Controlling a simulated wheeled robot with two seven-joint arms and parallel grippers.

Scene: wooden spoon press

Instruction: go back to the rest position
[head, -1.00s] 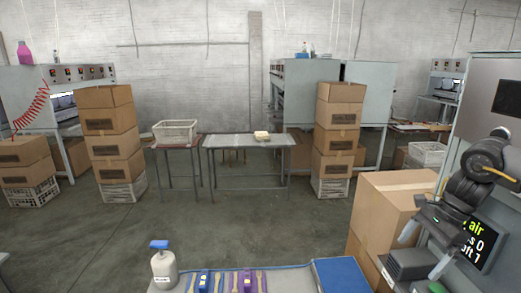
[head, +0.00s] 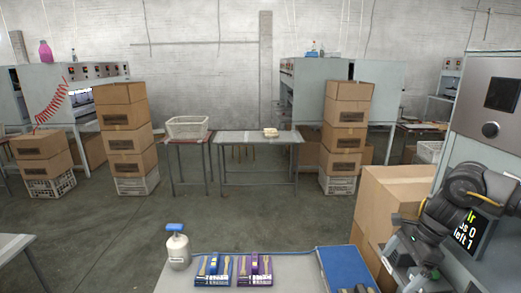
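My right gripper (head: 409,258) is at the lower right, on a dark arm bent down in front of the grey machine. Its two pale fingers look spread apart, with nothing visible held between them. It is close to the machine's front and the display, which it partly covers. My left gripper is not in view.
The near table (head: 290,266) holds a blue-topped bottle (head: 177,247), two packs of wooden spoons, one blue (head: 214,269) and one purple (head: 255,269), and a blue mat (head: 346,268). A cardboard box (head: 390,197) stands beside the machine (head: 495,105). Open floor lies beyond.

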